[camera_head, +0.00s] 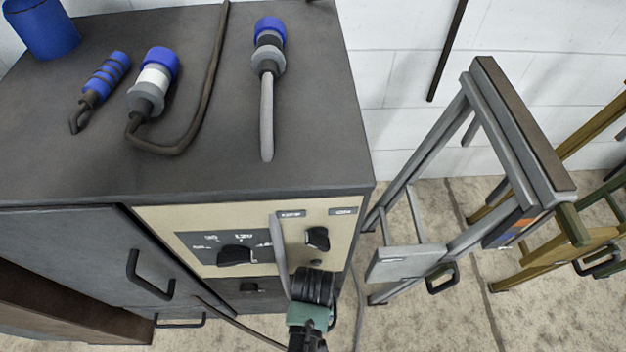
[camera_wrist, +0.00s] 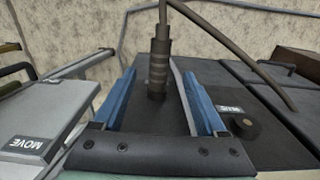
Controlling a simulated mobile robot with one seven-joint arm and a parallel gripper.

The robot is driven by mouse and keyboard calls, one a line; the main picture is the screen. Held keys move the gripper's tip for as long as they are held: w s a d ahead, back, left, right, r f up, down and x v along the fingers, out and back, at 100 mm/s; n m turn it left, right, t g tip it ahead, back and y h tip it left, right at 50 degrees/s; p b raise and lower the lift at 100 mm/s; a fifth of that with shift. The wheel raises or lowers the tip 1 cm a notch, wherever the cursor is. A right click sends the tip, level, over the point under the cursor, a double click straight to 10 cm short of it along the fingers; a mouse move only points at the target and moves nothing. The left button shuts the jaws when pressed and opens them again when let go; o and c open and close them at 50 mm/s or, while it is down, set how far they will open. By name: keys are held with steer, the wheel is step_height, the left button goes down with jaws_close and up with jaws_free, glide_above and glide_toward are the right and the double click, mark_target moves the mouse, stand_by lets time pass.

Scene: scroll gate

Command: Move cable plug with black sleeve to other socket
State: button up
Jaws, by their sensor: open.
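A plug with a blue cap, black band and grey collar (camera_head: 268,45) lies on top of the dark cabinet, with a grey cable running forward. Another plug with a white sleeve (camera_head: 153,83) lies left of it, on a dark cable. My gripper (camera_head: 310,313) is in front of the cabinet's panel; its fingertips are hidden in the head view. In the wrist view, my gripper (camera_wrist: 155,88) is open, with its blue fingers on either side of a dark ribbed cable plug (camera_wrist: 159,58). I cannot tell whether they touch it. The plug's lower end meets a dark surface.
The cabinet's beige panel (camera_head: 160,222) carries black knobs (camera_head: 317,238). A small striped blue plug (camera_head: 105,77) and a blue cylinder (camera_head: 42,28) are also on the cabinet top.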

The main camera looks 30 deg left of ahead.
step_height(320, 180, down, 7)
steer(key=b, duration=0.2)
steer(key=shift+b, duration=0.3)
steer(key=shift+w, duration=0.1)
jaws_close()
steer(key=c, duration=0.7)
jaws_free()
jaws_close()
steer(key=shift+s+d+r+p, duration=0.1)
steer(key=shift+s+d+p, duration=0.1)
steer(key=shift+s+p, duration=0.1)
stand_by(0.7)
steer(key=shift+s+d+p, duration=0.55)
steer(key=shift+s+p, duration=0.15)
steer(key=shift+s, duration=0.15)
steer(key=shift+s+d+p, duration=0.55)
steer(key=shift+s+p, duration=0.15)
steer(key=shift+s, duration=0.15)
